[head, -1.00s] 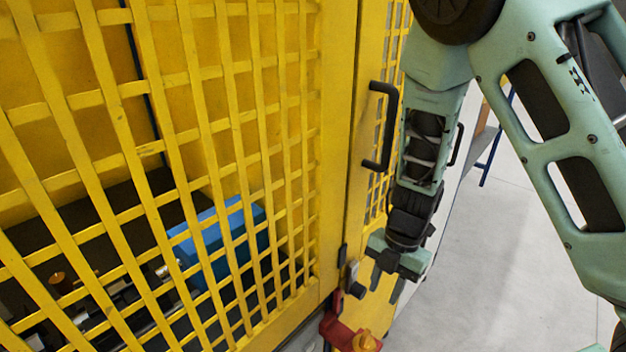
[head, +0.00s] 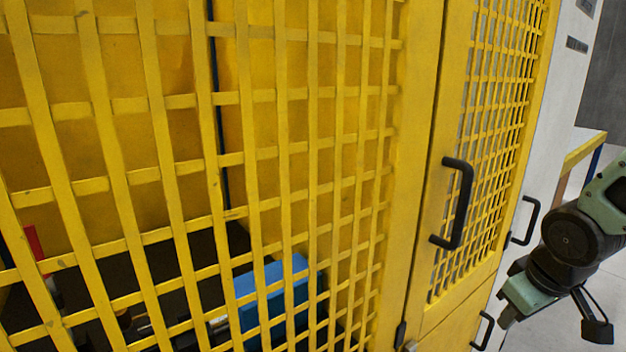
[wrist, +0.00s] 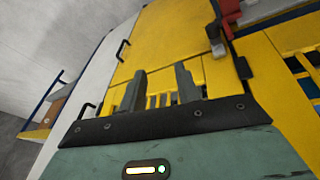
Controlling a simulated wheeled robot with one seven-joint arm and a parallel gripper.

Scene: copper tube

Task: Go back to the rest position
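My gripper (wrist: 160,84) shows in the wrist view with its two dark fingers apart and nothing between them. In the head view my arm's green and black wrist end is at the lower right edge, to the right of the yellow cabinet (head: 423,150) and apart from its door handle (head: 457,203). The fingers are too small and partly hidden there to make out well. The cabinet's mesh door looks closed.
Behind the mesh stands a blue block-shaped machine part (head: 270,290). More black handles (head: 527,220) stick out along the cabinet side. A red bracket (wrist: 228,8) shows at the top of the wrist view. Grey floor lies open at right.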

